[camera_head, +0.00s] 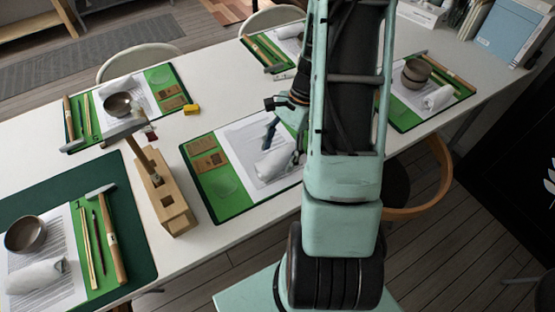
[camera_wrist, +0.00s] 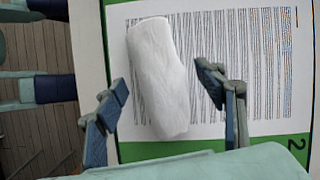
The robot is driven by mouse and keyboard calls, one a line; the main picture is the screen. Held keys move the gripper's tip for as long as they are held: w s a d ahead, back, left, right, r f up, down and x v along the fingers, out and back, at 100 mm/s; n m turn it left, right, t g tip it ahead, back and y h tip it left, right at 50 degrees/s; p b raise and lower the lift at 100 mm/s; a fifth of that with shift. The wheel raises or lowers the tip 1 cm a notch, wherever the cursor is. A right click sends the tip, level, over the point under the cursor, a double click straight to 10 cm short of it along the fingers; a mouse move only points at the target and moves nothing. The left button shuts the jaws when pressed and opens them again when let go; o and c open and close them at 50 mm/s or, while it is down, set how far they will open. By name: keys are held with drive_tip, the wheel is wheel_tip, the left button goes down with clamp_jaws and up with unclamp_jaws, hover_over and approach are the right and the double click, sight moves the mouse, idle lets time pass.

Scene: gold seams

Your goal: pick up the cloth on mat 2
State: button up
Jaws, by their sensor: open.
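The cloth is a white rolled bundle (camera_wrist: 158,75) lying on the printed sheet of mat 2, whose number shows on its green border (camera_wrist: 272,146) in the wrist view. In the head view the cloth (camera_head: 272,165) lies on the middle mat (camera_head: 211,200), partly hidden by my arm. My gripper (camera_wrist: 163,84) is open, with one blue-padded finger on each side of the cloth's lower part in the wrist view. The cloth is not gripped; whether a finger touches it is unclear. My gripper also shows in the head view (camera_head: 284,146).
A wooden block stand holding a hammer (camera_head: 172,205) stands left of mat 2. A yellow block (camera_head: 192,109) lies behind. Other mats carry bowls, tools and white cloths, such as the near-left mat (camera_head: 140,245). A wooden chair (camera_head: 443,175) stands at the right.

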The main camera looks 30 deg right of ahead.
drive_tip(key=shift+a+f, duration=0.25)
drive_tip(key=shift+f, duration=0.35)
drive_tip(key=c, duration=1.2)
